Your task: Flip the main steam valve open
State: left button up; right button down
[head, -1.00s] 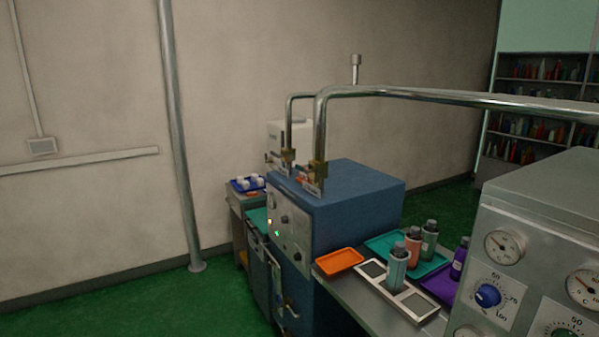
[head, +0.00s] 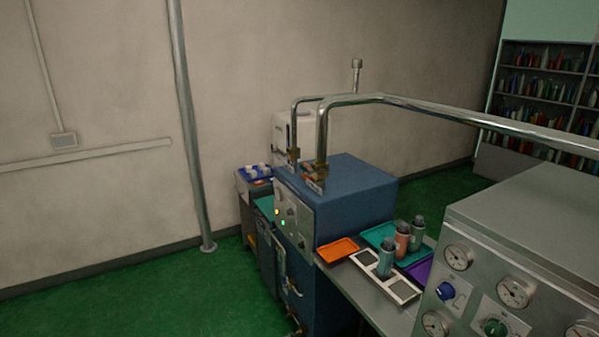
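Two steel pipes rise from the top of a blue machine (head: 355,185) and bend to the right. A brass valve fitting (head: 321,172) sits at the foot of the nearer pipe (head: 321,135). Another brass fitting (head: 293,154) sits on the farther pipe (head: 294,122). The valve handles are too small to tell whether they are open or closed, and no label marks one as the main steam valve. More pipework with brass-coloured parts (head: 293,318) shows low on the machine's front. Neither of my grippers is in view.
A grey gauge panel (head: 475,285) with dials and knobs stands at the near right. A bench holds an orange tray (head: 338,250), a teal tray (head: 376,234) and several bottles. Green floor (head: 150,295) is clear at the left. A wall pipe (head: 190,150) stands behind it.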

aim_at(302, 167)
jog(key=u, duration=0.2)
jog(key=i, duration=0.35)
jog(key=u, duration=0.8)
jog(key=i, duration=2.05)
jog(key=z, duration=0.75)
